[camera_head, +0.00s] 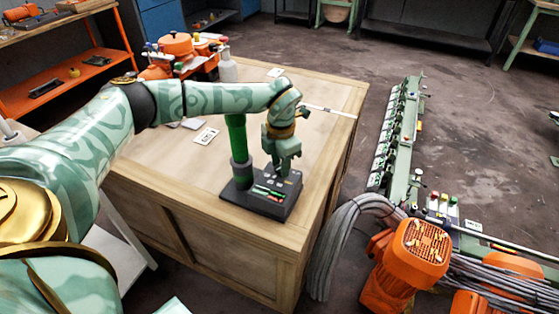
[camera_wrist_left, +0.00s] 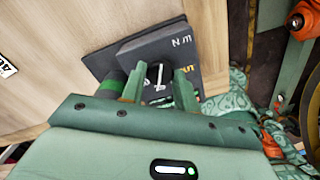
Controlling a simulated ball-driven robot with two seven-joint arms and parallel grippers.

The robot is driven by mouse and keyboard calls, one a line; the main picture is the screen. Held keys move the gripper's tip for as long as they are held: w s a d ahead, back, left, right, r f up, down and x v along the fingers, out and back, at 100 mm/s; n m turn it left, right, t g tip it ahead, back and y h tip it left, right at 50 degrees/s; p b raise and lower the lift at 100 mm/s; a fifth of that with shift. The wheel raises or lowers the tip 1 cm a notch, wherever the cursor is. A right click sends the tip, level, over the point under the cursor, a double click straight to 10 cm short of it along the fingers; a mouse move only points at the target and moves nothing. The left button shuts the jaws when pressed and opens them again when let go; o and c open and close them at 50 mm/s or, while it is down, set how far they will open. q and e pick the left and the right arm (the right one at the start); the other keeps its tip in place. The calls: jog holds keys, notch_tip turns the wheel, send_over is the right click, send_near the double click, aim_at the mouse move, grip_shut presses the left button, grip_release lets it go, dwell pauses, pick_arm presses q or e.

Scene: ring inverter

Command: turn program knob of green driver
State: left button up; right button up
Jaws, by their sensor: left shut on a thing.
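The green driver (camera_head: 237,138) stands upright on the wooden cabinet, a green column on a dark base (camera_head: 255,206) with small red and green marks. My left gripper (camera_head: 280,171) points down onto the rear right of that base. In the left wrist view my left gripper (camera_wrist_left: 158,92) has its two green fingers on either side of the dark program knob (camera_wrist_left: 157,73), which bears a pale pointer mark. The gripper is shut on the knob. White and yellow lettering shows on the panel, partly covered by the fingers. My right gripper is not in view.
The wooden cabinet top (camera_head: 165,165) has bare room to the left of the driver. A white bottle (camera_head: 227,68) and orange equipment (camera_head: 178,48) stand behind. Grey cables (camera_head: 335,245) and an orange motor (camera_head: 418,255) lie beyond the cabinet's right edge.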

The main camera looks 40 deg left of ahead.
pick_arm(q)
jog(key=m+p, duration=0.2)
jog(key=m, duration=0.1)
jog(key=shift+r+p, duration=0.2)
jog(key=shift+p, duration=0.15)
jog(key=shift+f+m+p, duration=0.15)
jog(key=shift+m+p, duration=0.8)
jog(key=shift+m, duration=0.85)
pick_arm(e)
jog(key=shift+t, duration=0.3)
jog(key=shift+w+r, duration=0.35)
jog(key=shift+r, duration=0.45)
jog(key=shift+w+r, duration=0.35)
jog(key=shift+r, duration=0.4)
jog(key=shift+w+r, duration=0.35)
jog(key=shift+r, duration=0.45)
pick_arm(q)
jog(key=o, duration=1)
jog(key=shift+c, duration=0.2)
notch_tip(320, 180, up, 16)
jog(key=p, duration=0.5)
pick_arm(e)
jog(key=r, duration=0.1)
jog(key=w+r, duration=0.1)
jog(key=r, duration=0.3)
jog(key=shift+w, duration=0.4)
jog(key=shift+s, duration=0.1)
